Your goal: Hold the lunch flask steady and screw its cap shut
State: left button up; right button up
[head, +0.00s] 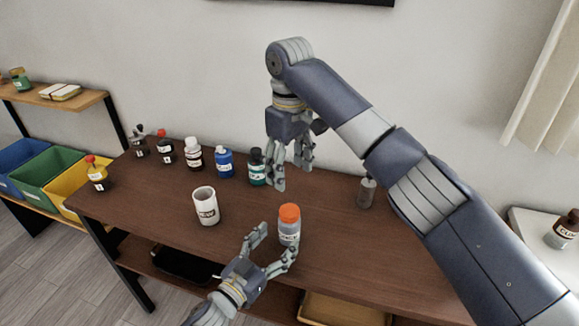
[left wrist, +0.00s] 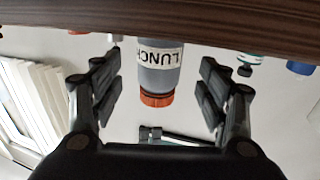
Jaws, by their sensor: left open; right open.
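The lunch flask (head: 289,231) stands upright near the front of the brown table, with a white label and an orange cap (head: 290,212) on top. I cannot tell how tightly the cap sits. My left gripper (head: 273,244) is open, low in front of the flask; one finger overlaps the flask's lower part in the head view. In the left wrist view, upside down, the flask (left wrist: 160,77) with its cap (left wrist: 157,99) appears between the spread fingers, with gaps on both sides. My right gripper (head: 291,177) is open, empty, pointing down above and behind the flask.
A white cup (head: 206,207) stands left of the flask. A grey bottle (head: 366,192) stands to the right, near my right arm. The table between cup and flask is clear.

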pick_arm(q)
jog(key=v, duration=0.6)
jog(key=shift+s, duration=0.25)
jog(key=shift+a, duration=0.1)
